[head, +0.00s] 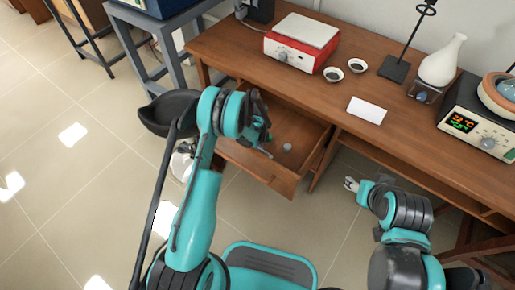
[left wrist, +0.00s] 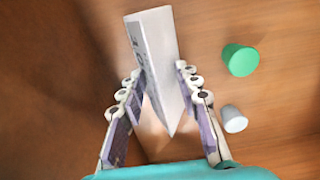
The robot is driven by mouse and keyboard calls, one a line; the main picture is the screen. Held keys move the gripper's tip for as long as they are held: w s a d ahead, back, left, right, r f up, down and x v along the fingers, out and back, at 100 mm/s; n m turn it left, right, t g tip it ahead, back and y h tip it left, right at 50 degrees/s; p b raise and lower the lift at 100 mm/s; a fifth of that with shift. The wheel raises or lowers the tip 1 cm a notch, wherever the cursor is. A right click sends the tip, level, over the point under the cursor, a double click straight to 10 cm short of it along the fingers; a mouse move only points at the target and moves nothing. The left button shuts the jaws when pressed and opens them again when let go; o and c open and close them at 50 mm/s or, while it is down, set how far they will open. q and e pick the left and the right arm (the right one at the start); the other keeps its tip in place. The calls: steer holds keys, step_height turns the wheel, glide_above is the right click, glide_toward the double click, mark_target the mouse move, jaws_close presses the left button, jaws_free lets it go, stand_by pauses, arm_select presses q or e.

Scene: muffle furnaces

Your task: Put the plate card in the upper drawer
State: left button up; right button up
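The plate card (left wrist: 157,60) is a white piece with faint dark print on its left face. It stands between the fingers of my left gripper (left wrist: 160,75) in the left wrist view, and both fingers appear to touch it. In the head view my left gripper (head: 262,140) is inside or just over the open drawer (head: 283,181) below the tabletop, and the arm hides the card there. Whether the card touches the drawer floor is unclear. My right gripper (head: 351,184) is low in front of the desk, away from the drawer; its opening is too small to judge.
In the drawer lie a green cylinder (left wrist: 239,60) and a pale grey one (left wrist: 234,119), right of the card. The desk (head: 335,88) holds a red-and-white device (head: 297,47), two small dishes, a blank white sheet (head: 367,110), a vase (head: 441,61). A black stool (head: 165,112) stands left.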

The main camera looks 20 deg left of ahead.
arm_select(q)
steer(key=o, duration=0.4)
steer(key=shift+c, duration=0.2)
steer(key=shift+r, duration=0.15)
